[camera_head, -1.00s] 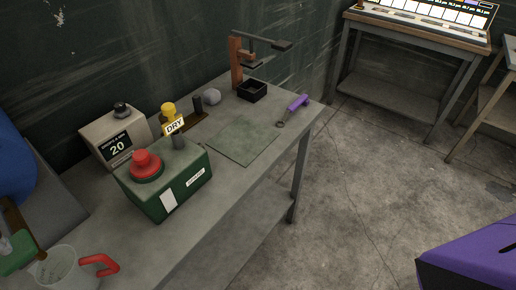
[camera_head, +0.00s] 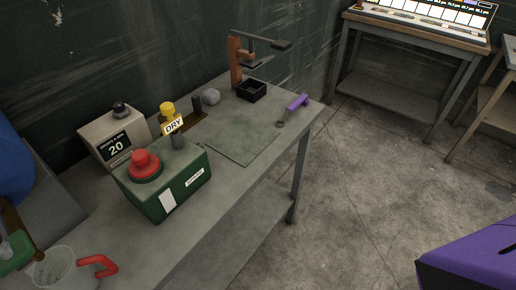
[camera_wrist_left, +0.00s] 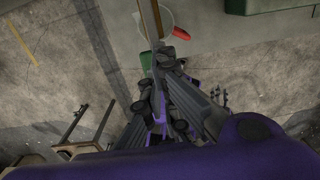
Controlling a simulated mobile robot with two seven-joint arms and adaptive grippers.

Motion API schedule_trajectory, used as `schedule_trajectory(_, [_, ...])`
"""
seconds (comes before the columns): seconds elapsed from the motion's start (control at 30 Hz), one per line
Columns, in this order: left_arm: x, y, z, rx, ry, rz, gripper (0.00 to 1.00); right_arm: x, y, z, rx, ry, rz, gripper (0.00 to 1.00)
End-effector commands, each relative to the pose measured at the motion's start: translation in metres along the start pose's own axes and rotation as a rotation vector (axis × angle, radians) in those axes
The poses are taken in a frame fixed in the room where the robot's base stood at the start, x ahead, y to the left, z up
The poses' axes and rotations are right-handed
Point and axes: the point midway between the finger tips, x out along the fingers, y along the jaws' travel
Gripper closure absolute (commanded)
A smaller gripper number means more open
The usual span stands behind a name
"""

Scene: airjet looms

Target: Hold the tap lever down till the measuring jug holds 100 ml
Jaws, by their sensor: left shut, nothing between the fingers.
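The measuring jug (camera_head: 52,268) is clear with a red handle (camera_head: 98,266). It stands at the near left of the bench in the head view, cut by the bottom edge. I cannot read its water level. A green piece (camera_head: 15,252) with a brown bar beside it is at the left edge, next to the jug; I cannot tell whether it is the tap lever. The wrist view shows the jug (camera_wrist_left: 163,16) at the top and a green piece (camera_wrist_left: 146,63) below it. My left gripper (camera_wrist_left: 158,75) is shut and empty close to that piece; contact is unclear. My right gripper is out of view.
A blue rounded vessel (camera_head: 12,165) is at the left edge. A green box with a red button (camera_head: 145,163), a grey box reading 20 (camera_head: 116,137) and a DRY sign (camera_head: 174,125) stand on the bench (camera_head: 225,205). A purple-handled tool (camera_head: 298,102) lies at its far end.

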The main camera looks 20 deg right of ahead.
Motion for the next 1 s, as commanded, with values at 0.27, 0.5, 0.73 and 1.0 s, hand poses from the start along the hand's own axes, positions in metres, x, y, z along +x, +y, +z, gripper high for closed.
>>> schedule_trajectory(0.27, [0.0,0.0,0.0,0.0,0.0,0.0,1.0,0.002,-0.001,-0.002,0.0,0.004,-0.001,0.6])
schedule_trajectory(0.5, [0.002,0.0,0.0,0.0,0.001,0.001,1.0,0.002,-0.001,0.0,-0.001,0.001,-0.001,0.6])
schedule_trajectory(0.73, [0.012,0.0,0.0,0.001,0.001,0.001,1.0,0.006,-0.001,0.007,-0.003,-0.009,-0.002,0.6])
schedule_trajectory(1.0, [0.022,0.0,0.0,0.0,0.001,0.001,1.0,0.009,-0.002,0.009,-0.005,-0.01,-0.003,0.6])
